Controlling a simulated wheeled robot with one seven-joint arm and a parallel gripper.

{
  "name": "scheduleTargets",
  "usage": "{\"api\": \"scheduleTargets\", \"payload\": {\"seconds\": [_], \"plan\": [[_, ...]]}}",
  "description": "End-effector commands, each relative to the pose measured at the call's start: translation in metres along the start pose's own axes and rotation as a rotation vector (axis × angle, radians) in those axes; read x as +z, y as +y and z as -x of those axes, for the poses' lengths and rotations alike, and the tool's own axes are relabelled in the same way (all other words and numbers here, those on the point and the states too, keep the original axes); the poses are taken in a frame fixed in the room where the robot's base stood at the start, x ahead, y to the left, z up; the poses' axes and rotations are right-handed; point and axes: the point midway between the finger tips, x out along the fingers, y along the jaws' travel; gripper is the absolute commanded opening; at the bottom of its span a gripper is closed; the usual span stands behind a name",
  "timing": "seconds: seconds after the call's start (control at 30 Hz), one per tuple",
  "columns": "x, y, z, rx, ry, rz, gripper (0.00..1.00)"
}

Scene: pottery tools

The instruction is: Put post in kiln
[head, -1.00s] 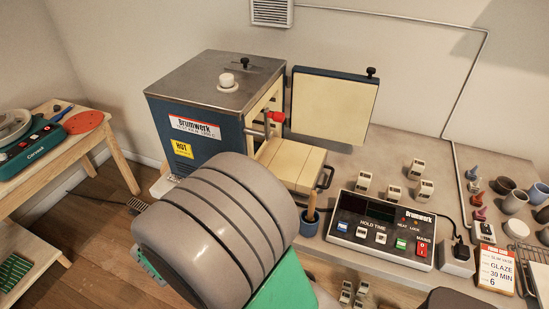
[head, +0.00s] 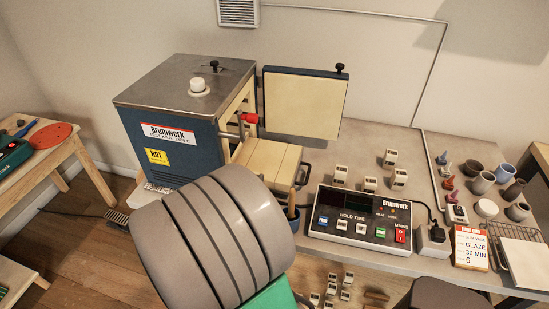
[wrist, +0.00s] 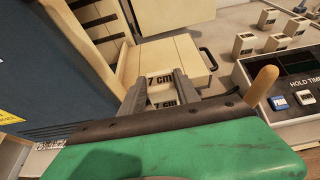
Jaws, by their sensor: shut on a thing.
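A cream post (wrist: 160,79) marked "7 cm" is between the fingers of my gripper (wrist: 162,88) in the wrist view, which is shut on it. A second "7 cm" marking shows nearer the palm. The kiln (head: 166,125) is a blue box with a grey top, its door (head: 303,102) swung open to the right. In the wrist view its grooved cream inner wall (wrist: 101,22) shows at upper left. A cream slab with a dark handle (head: 268,158) juts out at the kiln's front; the gripper is over or beside it. My arm hides the gripper in the head view.
A control box (head: 360,215) stands right of the slab. Several more posts (head: 370,184) stand behind it, others lower in front. A wooden-handled tool in a blue pot (head: 292,212) is close to the gripper's right. Pots and a glaze card (head: 471,247) are at far right.

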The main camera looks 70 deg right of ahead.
Motion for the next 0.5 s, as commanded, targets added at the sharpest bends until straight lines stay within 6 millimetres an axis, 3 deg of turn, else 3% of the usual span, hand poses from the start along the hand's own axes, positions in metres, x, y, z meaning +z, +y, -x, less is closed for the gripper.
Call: {"api": "scheduleTargets", "payload": {"seconds": [0.5], "plan": [[0.038,-0.003,-0.083,-0.007,-0.002,-0.004,0.00]]}}
